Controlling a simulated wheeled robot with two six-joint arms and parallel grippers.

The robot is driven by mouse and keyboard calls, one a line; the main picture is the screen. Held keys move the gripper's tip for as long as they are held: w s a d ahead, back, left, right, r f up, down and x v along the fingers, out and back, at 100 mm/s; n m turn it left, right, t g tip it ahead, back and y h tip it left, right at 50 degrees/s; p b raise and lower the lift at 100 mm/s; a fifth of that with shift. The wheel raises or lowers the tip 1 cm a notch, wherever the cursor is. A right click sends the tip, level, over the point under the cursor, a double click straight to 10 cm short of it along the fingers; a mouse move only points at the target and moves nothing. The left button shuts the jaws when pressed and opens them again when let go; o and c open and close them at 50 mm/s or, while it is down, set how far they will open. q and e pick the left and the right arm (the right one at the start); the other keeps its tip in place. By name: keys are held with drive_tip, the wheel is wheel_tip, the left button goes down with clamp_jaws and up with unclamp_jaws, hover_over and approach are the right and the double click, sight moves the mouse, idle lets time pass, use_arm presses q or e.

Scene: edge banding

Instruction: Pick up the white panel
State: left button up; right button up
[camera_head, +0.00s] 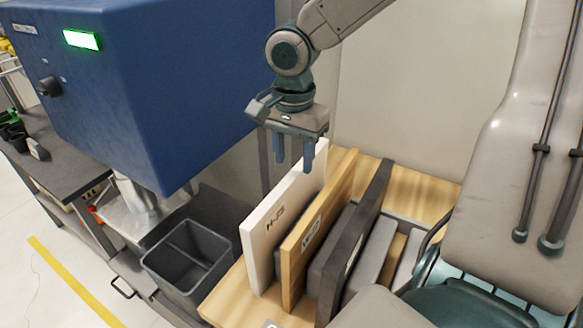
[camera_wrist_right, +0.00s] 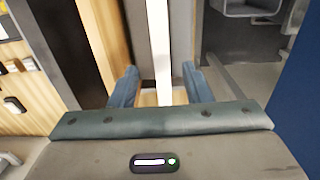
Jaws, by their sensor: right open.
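The white panel (camera_head: 280,225), marked H-23, stands upright on edge at the left end of a row of panels. My right gripper (camera_head: 294,168) is open and points down at the panel's far upper end. In the right wrist view, the panel's thin white edge (camera_wrist_right: 160,45) runs between the two spread blue fingers (camera_wrist_right: 161,90), with a gap on each side. I cannot tell how far the fingertips reach down past the panel's top edge. My left gripper is not in view.
A wood-coloured panel (camera_head: 318,228) stands close to the right of the white one, with dark and grey panels beyond on a wooden surface (camera_head: 425,190). A blue machine (camera_head: 170,85) and a grey bin (camera_head: 190,258) are to the left.

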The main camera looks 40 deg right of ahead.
sight(293, 175)
wheel_tip(293, 175, down, 3)
drive_tip(key=shift+f+b, duration=0.1)
drive_tip(key=shift+b, duration=1)
drive_tip(key=shift+w+f+b, duration=0.2)
drive_tip(key=shift+f+b, duration=0.35)
drive_tip(key=shift+f, duration=0.2)
drive_tip(key=shift+s+f, duration=0.1)
drive_tip(key=shift+f, duration=0.15)
drive_tip(key=f+b, duration=0.1)
drive_tip(key=f, duration=0.1)
drive_tip(key=f+b, duration=0.1)
drive_tip(key=f, duration=0.1)
drive_tip(key=shift+a+f, duration=0.2)
drive_tip(key=shift+f, duration=0.05)
drive_tip(key=shift+r, duration=0.15)
drive_tip(key=c, duration=0.5)
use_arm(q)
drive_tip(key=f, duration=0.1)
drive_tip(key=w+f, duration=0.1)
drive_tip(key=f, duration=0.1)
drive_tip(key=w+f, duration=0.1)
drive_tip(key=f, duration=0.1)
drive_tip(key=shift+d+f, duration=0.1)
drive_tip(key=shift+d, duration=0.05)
use_arm(e)
clamp_jaws()
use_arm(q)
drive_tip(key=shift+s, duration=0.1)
